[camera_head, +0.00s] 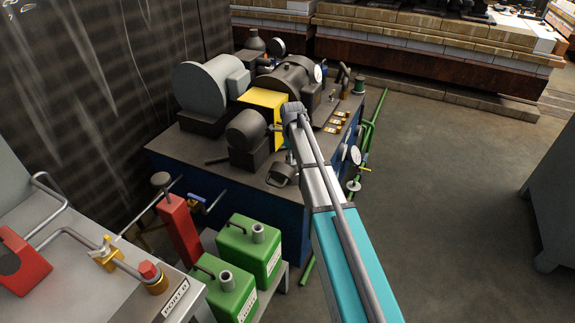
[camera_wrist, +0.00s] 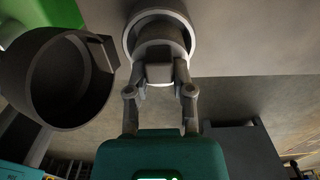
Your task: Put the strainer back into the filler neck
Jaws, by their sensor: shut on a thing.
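In the wrist view my gripper (camera_wrist: 159,82) is shut on a grey block-like tab. This tab joins a round grey piece with a pale rim, which I take to be the strainer (camera_wrist: 160,20). A dark, round, hollow part with a lug on its rim (camera_wrist: 70,80) is to the left of my fingers, apart from them. It may be the filler neck or its cap; I cannot tell which. My arm mostly hides the gripper and strainer there.
The blue tank unit (camera_head: 230,180) carries a large grey motor (camera_head: 207,85), a smaller motor (camera_head: 247,130) and gauges. Two green cans (camera_head: 251,248) stand in front of it. A grey bench (camera_head: 90,270) is at lower left. Open floor (camera_head: 440,180) lies right.

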